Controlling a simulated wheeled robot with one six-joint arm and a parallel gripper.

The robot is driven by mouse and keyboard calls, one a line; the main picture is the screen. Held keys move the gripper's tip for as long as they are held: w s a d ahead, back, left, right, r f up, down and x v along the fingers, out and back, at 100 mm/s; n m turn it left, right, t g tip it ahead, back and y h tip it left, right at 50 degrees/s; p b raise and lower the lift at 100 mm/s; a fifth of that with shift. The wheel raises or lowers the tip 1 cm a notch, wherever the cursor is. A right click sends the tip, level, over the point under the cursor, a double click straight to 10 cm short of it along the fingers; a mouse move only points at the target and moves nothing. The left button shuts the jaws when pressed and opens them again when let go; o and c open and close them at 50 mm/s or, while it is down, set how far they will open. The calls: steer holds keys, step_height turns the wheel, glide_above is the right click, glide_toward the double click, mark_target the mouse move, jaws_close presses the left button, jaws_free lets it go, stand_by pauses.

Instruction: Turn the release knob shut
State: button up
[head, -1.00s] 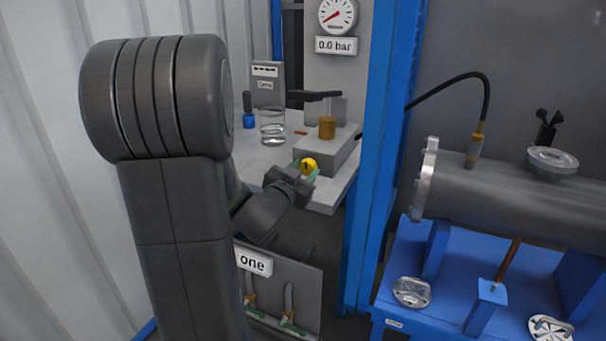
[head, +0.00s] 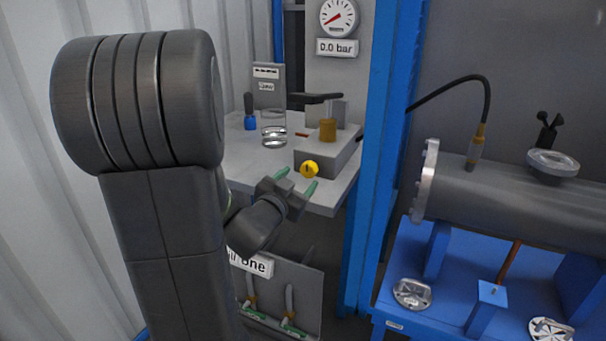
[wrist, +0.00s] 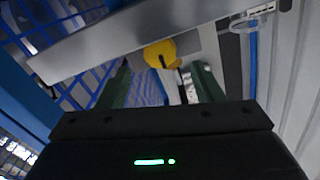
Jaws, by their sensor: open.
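The yellow release knob (head: 309,169) is on the front of a grey block (head: 325,155) on the white bench. A dark mark shows on its face. My gripper (head: 297,181) is open just in front of the knob, slightly below and to the left, with its green fingers pointing at it. In the wrist view the knob (wrist: 160,54) sits beyond and between the spread fingertips (wrist: 160,78), and nothing is held. A gap seems to separate the fingers from the knob. The pressure gauge (head: 338,17) above reads near zero, with a 0.0 bar label (head: 336,47) under it.
A brass fitting with a black lever (head: 315,98) stands on the block. A glass of water (head: 273,128) and a blue-based tool (head: 249,121) stand behind on the bench (head: 255,160). A blue post (head: 380,150) rises right of the bench. A flanged steel shell (head: 480,190) lies on a blue stand.

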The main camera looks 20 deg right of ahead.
mark_target(307, 170)
steer(key=p+v, duration=0.1)
steer(key=v, duration=0.9)
steer(key=shift+d, duration=0.15)
steer(key=b+x, duration=0.1)
steer(key=x, duration=1.3)
steer(key=shift+b, duration=0.4)
steer(key=shift+s+a, duration=0.1)
steer(key=shift+a, duration=0.15)
